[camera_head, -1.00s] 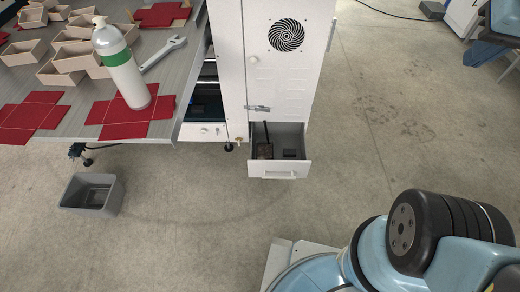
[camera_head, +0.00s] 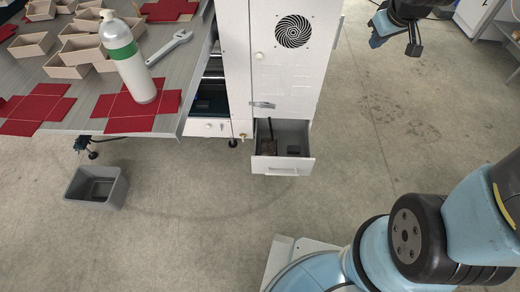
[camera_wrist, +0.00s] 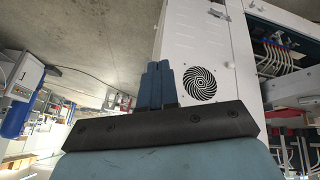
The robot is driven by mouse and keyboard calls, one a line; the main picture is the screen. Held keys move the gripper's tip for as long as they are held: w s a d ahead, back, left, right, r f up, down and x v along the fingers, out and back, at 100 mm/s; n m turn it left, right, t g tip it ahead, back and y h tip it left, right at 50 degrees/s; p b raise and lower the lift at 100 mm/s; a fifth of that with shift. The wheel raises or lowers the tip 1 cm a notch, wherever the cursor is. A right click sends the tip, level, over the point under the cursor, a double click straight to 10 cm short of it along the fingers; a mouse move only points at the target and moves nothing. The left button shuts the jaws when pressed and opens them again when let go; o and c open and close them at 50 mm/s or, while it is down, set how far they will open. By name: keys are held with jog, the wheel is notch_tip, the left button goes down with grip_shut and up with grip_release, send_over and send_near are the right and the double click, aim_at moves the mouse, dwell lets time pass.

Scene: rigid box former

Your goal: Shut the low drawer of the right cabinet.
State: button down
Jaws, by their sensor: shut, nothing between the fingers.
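The low drawer (camera_head: 282,165) of the right cabinet (camera_head: 285,75) is pulled out at the cabinet's foot, with a handle on its front. Several small dark items lie inside it. The cabinet is white, with a round black vent. My gripper (camera_head: 413,50) is at the top right of the head view, to the right of the cabinet and well apart from the drawer. In the wrist view my gripper (camera_wrist: 157,68) has its fingers together and empty, with the cabinet's vented side (camera_wrist: 205,55) behind it. The drawer is not seen in the wrist view.
A table (camera_head: 175,75) at left holds cardboard boxes, red flat sheets, a white bottle (camera_head: 130,65) and a wrench (camera_head: 170,47). A grey bin (camera_head: 96,187) stands on the floor below it. The floor in front and right of the drawer (camera_head: 370,130) is clear.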

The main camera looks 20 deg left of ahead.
jog(key=w+a+f+n+y, duration=0.1)
jog(key=w+a+f+n, duration=0.1)
jog(key=a+f, duration=0.55)
jog(key=w+a+f+n+y, duration=0.1)
jog(key=a+f+n, duration=0.25)
jog(key=f, duration=0.75)
jog(key=w+a+f+n, duration=0.1)
jog(key=w+a+f, duration=0.1)
jog(key=a+f, duration=0.6)
jog(key=s+a+f+n+y, duration=0.1)
jog(key=s+a+f+n, duration=0.1)
jog(key=s+f, duration=0.6)
jog(key=s+a+f+n+g+y, duration=0.15)
jog(key=s+f, duration=0.25)
jog(key=f, duration=0.8)
jog(key=s+a+f+n, duration=0.2)
jog(key=s+f, duration=0.4)
jog(key=f, duration=0.5)
send_near(256, 162)
jog(key=shift+x, duration=2.25)
jog(key=shift+s+r, duration=0.1)
